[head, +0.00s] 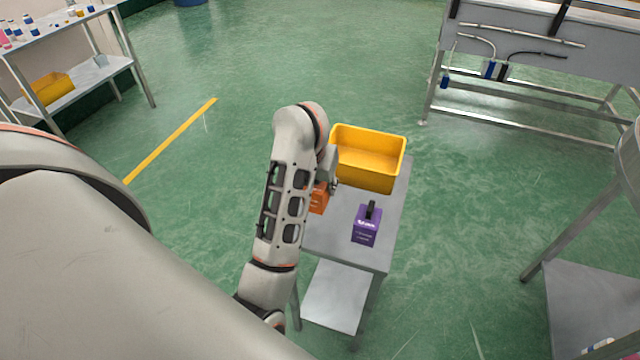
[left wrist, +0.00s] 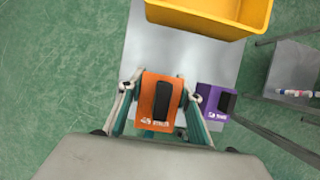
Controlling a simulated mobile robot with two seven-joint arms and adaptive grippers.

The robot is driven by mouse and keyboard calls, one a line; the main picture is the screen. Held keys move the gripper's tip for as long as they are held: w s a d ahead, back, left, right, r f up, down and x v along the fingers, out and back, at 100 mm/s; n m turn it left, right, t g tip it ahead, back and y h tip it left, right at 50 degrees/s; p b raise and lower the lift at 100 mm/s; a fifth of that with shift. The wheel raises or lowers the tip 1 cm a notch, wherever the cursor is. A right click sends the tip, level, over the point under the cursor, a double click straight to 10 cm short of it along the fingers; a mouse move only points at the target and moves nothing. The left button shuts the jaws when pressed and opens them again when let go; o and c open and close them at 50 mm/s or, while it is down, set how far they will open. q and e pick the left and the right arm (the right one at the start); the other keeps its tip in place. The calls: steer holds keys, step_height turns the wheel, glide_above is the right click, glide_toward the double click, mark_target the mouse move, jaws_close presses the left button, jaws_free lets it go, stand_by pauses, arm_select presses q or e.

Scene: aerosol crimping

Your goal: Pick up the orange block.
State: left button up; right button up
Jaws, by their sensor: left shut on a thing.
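The orange block (head: 318,198) is partly hidden behind my left arm in the head view. In the left wrist view the orange block (left wrist: 158,103), with a black handle on top, sits between the two fingers of my left gripper (left wrist: 160,98). The gripper is shut on it. In the head view my left gripper (head: 331,182) shows only in part beside the arm. I cannot tell whether the block touches the table. My right gripper is not in view.
A purple block (head: 366,226) with a black handle stands on the small grey table (head: 335,232), right of the orange block. A yellow bin (head: 366,178) stands at the table's far end. A shelf (head: 75,85) is at the far left and a metal bench (head: 530,40) at the upper right.

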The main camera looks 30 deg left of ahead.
arm_select(q)
steer(key=shift+r+p, duration=0.8)
steer(key=shift+r, duration=0.25)
